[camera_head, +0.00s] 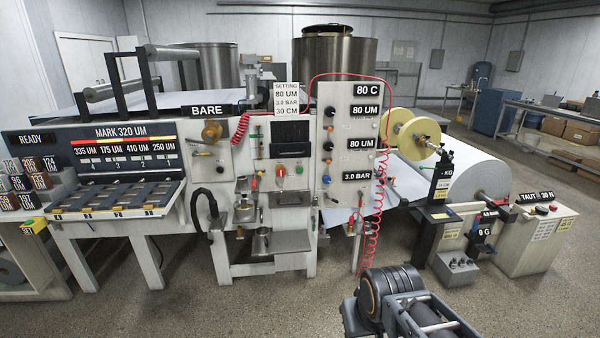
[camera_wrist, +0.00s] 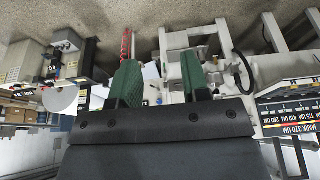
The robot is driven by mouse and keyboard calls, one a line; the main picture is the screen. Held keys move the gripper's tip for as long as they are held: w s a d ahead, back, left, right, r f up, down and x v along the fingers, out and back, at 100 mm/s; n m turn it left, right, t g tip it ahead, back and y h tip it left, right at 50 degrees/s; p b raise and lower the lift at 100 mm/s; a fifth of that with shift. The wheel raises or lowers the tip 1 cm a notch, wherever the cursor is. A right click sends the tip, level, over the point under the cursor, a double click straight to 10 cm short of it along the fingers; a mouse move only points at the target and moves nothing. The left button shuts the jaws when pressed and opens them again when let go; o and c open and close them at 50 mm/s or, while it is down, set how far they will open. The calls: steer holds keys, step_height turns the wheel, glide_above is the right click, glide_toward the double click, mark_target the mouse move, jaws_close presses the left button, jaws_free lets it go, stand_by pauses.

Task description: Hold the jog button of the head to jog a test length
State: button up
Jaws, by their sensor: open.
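The coating head (camera_head: 225,255) is the white machine section in the middle of the head view. I cannot read which one is the jog button. My gripper (camera_wrist: 162,82) shows in the wrist view with two green fingers spread apart and nothing between them. It is clear of the machine, which appears upside down behind it. In the head view only my arm shows, low at the right, and the gripper is not visible there.
A sign on the head (camera_head: 287,98) reads 80 UM, 3.0 BAR, 30 CM. A readout panel (camera_head: 345,130) shows 80 C, 80 UM and 3.0 BAR. A red coiled hose (camera_head: 378,220) hangs beside it. A large paper roll (camera_head: 470,178) stands at right. The floor in front is clear.

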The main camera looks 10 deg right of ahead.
steer(key=shift+c, duration=0.3)
jaws_close()
stand_by(1.3)
